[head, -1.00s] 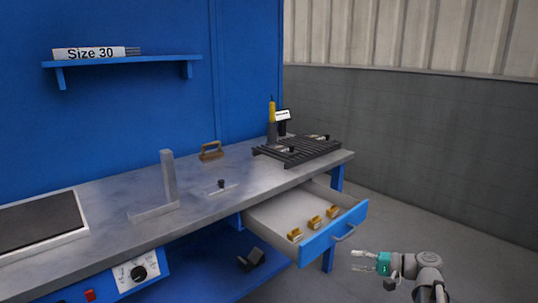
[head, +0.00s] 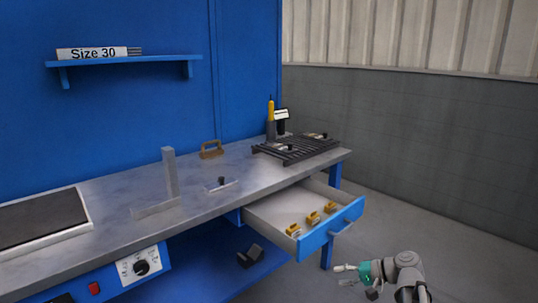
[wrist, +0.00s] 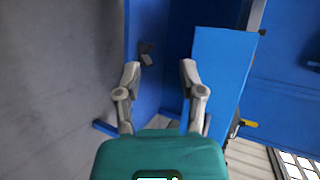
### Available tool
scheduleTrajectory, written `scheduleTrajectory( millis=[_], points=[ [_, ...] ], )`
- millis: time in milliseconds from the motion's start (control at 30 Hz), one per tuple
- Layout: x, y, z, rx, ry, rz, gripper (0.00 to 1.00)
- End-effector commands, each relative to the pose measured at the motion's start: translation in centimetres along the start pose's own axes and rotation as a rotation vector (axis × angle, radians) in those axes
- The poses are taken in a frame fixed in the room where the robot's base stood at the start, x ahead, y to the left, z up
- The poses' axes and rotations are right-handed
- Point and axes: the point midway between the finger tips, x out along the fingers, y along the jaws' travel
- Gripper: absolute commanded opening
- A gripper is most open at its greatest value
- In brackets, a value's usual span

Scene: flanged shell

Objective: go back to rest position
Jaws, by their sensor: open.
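My gripper (head: 347,274) is at the lower right in the head view, in front of and below the open drawer, apart from it. In the wrist view its two fingers (wrist: 158,75) are spread open with nothing between them. The teal gripper body fills the bottom of that view. The open drawer (head: 334,231) has a blue front with a handle and holds several brass-coloured blocks (head: 312,219). In the wrist view a blue panel (wrist: 218,75) stands to the right of the fingers.
The grey workbench (head: 110,203) carries a metal square (head: 170,175), a wooden-handled brush-like item (head: 211,149) and a black slatted rack (head: 295,148). A dark block (head: 249,256) lies on the blue lower shelf. The floor right of the bench is clear.

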Motion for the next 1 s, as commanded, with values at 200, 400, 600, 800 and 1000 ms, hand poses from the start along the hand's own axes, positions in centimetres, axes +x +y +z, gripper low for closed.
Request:
scheduleTrajectory(
  millis=[200,400,600,800,1000],
  points=[
    [3.2,2.4,2.5,-0.044,-0.048,0.211,0.51],
    [5.5,5.1,4.9,-0.109,-0.094,0.458,0.51],
    [6.5,7.5,6.9,-0.192,-0.13,0.702,0.51],
    [6.5,8.9,8.2,-0.268,-0.151,0.897,0.51],
    [6.2,9.6,8.8,-0.321,-0.159,1.023,0.51]
  ],
)
